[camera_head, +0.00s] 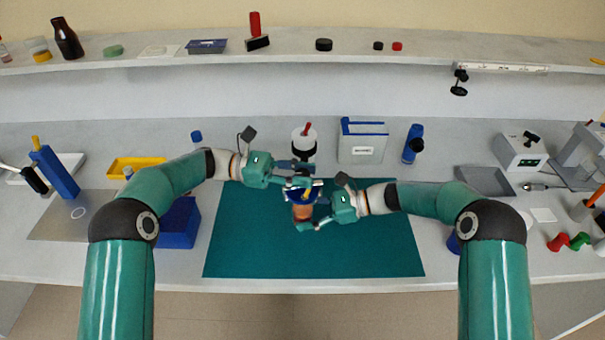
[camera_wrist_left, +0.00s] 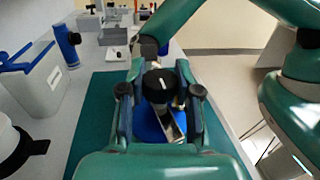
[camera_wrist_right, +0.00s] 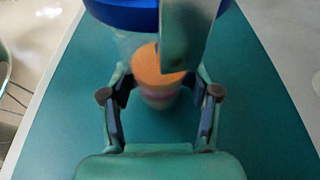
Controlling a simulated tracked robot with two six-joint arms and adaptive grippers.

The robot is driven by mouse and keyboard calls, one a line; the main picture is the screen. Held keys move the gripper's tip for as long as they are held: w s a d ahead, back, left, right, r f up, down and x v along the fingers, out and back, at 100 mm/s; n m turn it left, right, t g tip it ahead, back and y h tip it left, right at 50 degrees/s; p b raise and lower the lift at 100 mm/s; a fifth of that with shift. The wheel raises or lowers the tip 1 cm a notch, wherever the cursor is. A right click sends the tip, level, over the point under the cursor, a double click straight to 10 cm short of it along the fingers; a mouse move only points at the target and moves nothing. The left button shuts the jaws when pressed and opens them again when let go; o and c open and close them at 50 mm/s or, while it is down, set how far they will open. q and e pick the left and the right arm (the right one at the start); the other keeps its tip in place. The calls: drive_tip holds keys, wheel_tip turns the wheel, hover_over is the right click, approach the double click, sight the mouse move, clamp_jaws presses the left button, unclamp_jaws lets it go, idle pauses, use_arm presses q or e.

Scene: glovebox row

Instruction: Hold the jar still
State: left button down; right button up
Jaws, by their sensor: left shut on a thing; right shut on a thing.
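The clear jar (camera_head: 303,212), with orange contents and a blue lid (camera_head: 295,196), stands upright over the green mat. In the right wrist view the jar (camera_wrist_right: 158,80) shows orange and pinkish layers under the blue lid (camera_wrist_right: 120,12). My right gripper (camera_head: 314,222) is shut on the jar body from the right, low down. My left gripper (camera_head: 302,182) is shut at the top of the jar. In the left wrist view, a black knob with a white mark (camera_wrist_left: 160,84) sits between its fingers above the blue lid (camera_wrist_left: 150,126). The exact finger contacts are partly hidden.
The green mat (camera_head: 250,245) is mostly bare around the jar. Behind stand a white container with a red piece (camera_head: 304,145), a white-and-blue box (camera_head: 362,145) and a blue bottle (camera_head: 413,143). A blue bin (camera_head: 178,225) stands left of the mat.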

sight(301, 173)
use_arm(q)
drive_tip(key=shift+m+g+y, duration=0.3)
drive_tip(key=shift+m+g, duration=0.3)
drive_tip(key=shift+g, duration=0.7)
drive_tip(key=c, duration=0.8)
unclamp_jaws()
wheel_tip(301, 173, up, 10)
drive_tip(key=shift+f, duration=0.1)
